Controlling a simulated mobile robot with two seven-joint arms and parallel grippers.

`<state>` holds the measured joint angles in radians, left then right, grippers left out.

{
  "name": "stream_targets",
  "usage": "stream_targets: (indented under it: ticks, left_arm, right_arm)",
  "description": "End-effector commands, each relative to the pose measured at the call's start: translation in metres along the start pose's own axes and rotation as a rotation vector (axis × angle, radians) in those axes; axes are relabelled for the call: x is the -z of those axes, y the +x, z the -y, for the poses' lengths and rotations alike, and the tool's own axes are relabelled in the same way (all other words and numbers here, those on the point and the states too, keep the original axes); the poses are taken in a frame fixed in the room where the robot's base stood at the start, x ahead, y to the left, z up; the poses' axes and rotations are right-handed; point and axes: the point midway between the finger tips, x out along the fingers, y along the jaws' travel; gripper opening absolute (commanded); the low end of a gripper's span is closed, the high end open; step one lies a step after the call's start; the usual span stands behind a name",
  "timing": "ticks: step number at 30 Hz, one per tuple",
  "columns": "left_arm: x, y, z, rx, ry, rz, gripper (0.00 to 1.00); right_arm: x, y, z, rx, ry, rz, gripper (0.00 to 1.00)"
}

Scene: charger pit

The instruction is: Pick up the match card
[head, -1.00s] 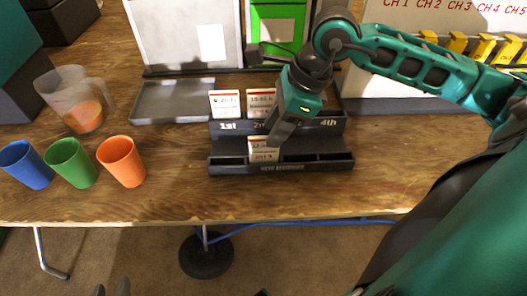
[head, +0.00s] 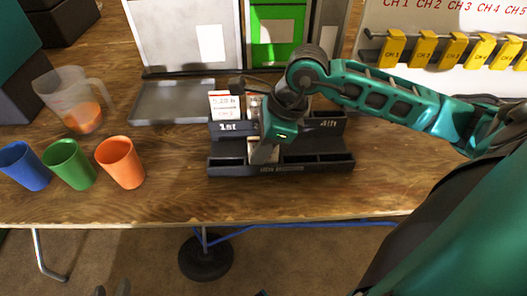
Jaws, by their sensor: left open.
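A black card rack (head: 318,158) stands on the table, with slots marked 1st to 4th on its back row. A white card with red print (head: 224,106) stands in the 1st slot. Another card (head: 253,104) stands beside it, partly hidden by my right wrist. A card in the front row (head: 274,156) is mostly covered by my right gripper (head: 263,155). The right fingertips are right at this front card; I cannot tell whether they touch or grip it. Only the tips of my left gripper (head: 112,290) show at the bottom edge, apart and empty.
Blue (head: 25,166), green (head: 69,164) and orange (head: 120,162) cups stand left, near a clear jug (head: 75,100) holding something orange. A grey tray (head: 172,102) lies behind. Yellow CH tags (head: 424,48) hang at the back right. The table right of the rack is clear.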

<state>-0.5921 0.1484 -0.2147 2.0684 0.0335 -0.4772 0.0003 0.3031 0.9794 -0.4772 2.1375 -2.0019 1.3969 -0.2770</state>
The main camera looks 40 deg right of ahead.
Motion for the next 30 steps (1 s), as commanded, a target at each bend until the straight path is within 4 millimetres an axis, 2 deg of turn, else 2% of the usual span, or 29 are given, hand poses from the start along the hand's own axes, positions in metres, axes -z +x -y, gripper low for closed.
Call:
stream_targets:
  ticks: [1,8,22,26,30]
  left_arm:
    - [0.000,0.000,-0.001,0.000,-0.002,0.000,0.43]
    - [0.000,0.000,-0.001,-0.001,-0.003,-0.001,0.43]
    - [0.000,-0.001,0.000,-0.001,0.000,0.000,0.43]
    - [0.002,-0.002,0.000,0.000,0.004,0.000,0.43]
    - [0.004,-0.004,0.002,0.002,0.008,-0.001,0.43]
  right_arm:
    - [0.000,0.000,0.000,0.000,0.000,0.000,0.20]
    - [0.000,0.000,0.000,0.000,0.000,0.000,0.00]
    - [-0.002,-0.003,0.000,0.001,-0.001,0.001,0.00]
    - [-0.006,-0.013,0.001,0.003,-0.003,0.003,0.00]
    - [-0.015,-0.035,0.001,0.006,-0.003,0.002,0.00]
